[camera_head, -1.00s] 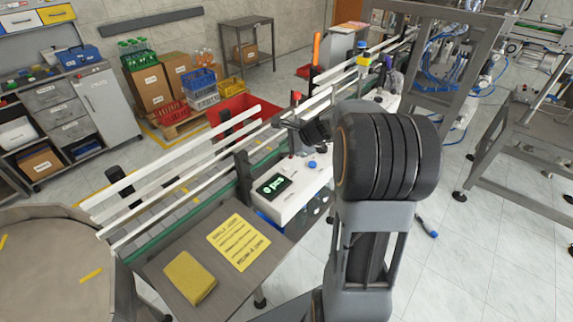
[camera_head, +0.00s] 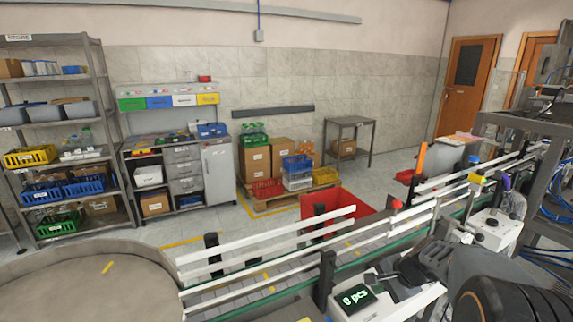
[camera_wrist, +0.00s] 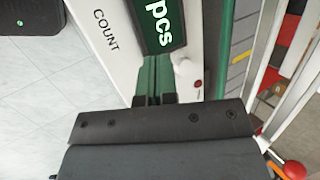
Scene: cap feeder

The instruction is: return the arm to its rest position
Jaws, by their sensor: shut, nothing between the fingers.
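My gripper (camera_wrist: 156,66) shows in the wrist view with its two narrow green fingers together and nothing between them. I cannot tell the gap between fingertips and box. In the head view my arm reaches in from the lower right corner, its dark links and wrist lying near the counter box (camera_head: 408,300), whose display reads "0 pcs". The fingers are too small and dark to make out clearly there.
A conveyor with white guide rails (camera_head: 270,243) runs beside the counter box. A red button knob (camera_wrist: 294,170) is at the wrist view's lower right. A round table (camera_head: 80,285) stands at left. Shelves (camera_head: 60,130) and a grey cabinet (camera_head: 218,172) line the back.

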